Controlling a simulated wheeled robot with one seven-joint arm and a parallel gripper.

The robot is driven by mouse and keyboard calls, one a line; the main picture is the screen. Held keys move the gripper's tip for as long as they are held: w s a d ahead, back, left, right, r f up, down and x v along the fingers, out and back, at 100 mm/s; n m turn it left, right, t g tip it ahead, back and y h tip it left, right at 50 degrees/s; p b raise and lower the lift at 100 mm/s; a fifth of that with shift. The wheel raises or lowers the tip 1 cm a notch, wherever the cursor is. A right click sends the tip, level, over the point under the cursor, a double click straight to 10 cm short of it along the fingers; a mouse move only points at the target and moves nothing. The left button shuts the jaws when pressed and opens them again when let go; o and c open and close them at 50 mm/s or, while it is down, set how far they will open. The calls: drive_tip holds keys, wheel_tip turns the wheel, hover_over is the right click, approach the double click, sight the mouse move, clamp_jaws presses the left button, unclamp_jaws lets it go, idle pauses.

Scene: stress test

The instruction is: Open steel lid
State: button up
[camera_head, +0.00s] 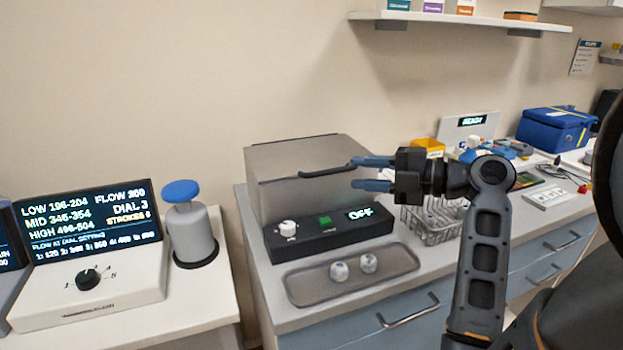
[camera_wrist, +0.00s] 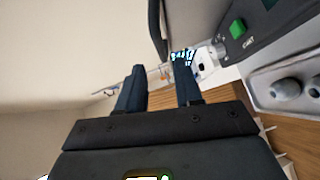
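The steel lid (camera_head: 290,160) is a boxy grey cover, shut down on a black-fronted device (camera_head: 330,240) whose display reads OFF. A dark bar handle (camera_head: 325,171) runs along the lid's upper front; it also shows in the wrist view (camera_wrist: 156,28). My gripper (camera_head: 352,173) is at the handle's right end, fingers pointing left. In the wrist view the fingers (camera_wrist: 158,68) are apart with nothing visibly held between them. The handle lines up with the gap, just beyond the fingertips. Whether a finger touches it, I cannot tell.
A grey tray (camera_head: 305,292) with two small white pieces lies in front of the device. A wire rack (camera_head: 432,222) stands right, behind my arm. A blue-topped pump bottle (camera_head: 192,225) and a display console (camera_head: 90,240) stand left. A shelf (camera_head: 460,20) hangs above.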

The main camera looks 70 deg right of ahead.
sight(333, 172)
drive_tip(key=shift+w+d+f+p, duration=0.1)
drive_tip(key=shift+w+f+p, duration=0.1)
drive_tip(key=shift+w, duration=1.05)
drive_tip(key=shift+w+d+f+p, duration=0.15)
drive_tip(key=shift+w+f, duration=0.1)
drive_tip(key=shift+w, duration=1)
drive_tip(key=shift+w+f+p, duration=0.15)
drive_tip(key=shift+w+f, duration=0.05)
drive_tip(key=shift+w, duration=1.05)
drive_tip(key=shift+c, duration=0.2)
clamp_jaws()
